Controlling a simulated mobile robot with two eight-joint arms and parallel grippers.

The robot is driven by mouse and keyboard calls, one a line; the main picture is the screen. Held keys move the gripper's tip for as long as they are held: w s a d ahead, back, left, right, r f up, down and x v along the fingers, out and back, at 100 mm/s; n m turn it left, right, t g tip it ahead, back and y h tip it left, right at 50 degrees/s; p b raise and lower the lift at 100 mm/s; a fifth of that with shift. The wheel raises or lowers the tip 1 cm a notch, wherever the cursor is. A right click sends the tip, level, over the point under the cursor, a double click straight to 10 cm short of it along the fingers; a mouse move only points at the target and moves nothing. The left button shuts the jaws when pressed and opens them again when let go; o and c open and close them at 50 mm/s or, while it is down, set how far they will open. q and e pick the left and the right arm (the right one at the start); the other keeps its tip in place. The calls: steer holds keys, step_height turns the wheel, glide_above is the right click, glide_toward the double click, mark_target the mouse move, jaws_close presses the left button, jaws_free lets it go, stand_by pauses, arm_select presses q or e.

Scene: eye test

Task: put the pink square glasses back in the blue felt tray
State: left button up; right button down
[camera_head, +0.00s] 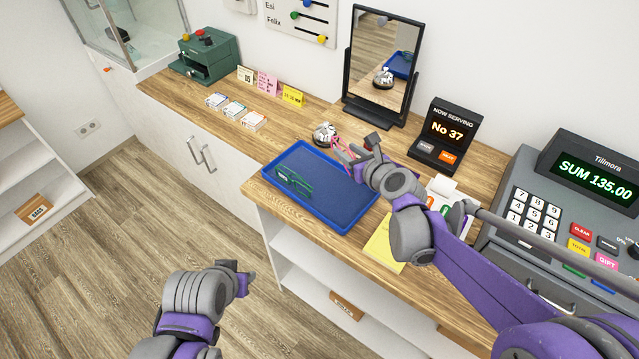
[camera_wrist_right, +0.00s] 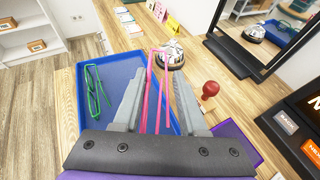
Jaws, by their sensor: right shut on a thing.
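The pink glasses (camera_head: 341,152) are in my right gripper (camera_head: 352,156), above the far right edge of the blue tray. In the right wrist view the pink glasses (camera_wrist_right: 160,85) stand between the two grey fingers of the shut right gripper (camera_wrist_right: 160,95). Part of their frame is hidden by the gripper. The blue tray (camera_head: 330,213) lies on the wooden counter, with green glasses (camera_head: 293,180) at its left end; the rest of its visible floor is bare. My left gripper (camera_head: 240,278) is low, over the floor, away from the counter; its jaw opening is unclear.
A silver bell (camera_head: 325,133) stands behind the tray, before a black-framed mirror (camera_head: 378,70). A red knob (camera_wrist_right: 210,88) shows right of the gripper in the wrist view. A yellow pad (camera_head: 384,243), number display (camera_head: 445,135) and cash register (camera_head: 570,215) are at right.

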steer(key=a, duration=0.2)
glide_above(335, 184)
steer(key=shift+y, duration=0.3)
step_height(335, 184, down, 4)
steer(key=shift+s+f, duration=0.1)
steer(key=shift+f+b, duration=0.3)
steer(key=shift+f, duration=2.05)
steer(key=shift+f, duration=0.1)
steer(key=c, duration=0.9)
jaws_free()
steer(key=shift+f, duration=0.15)
steer(key=o, duration=0.4)
steer(key=shift+o, duration=0.2)
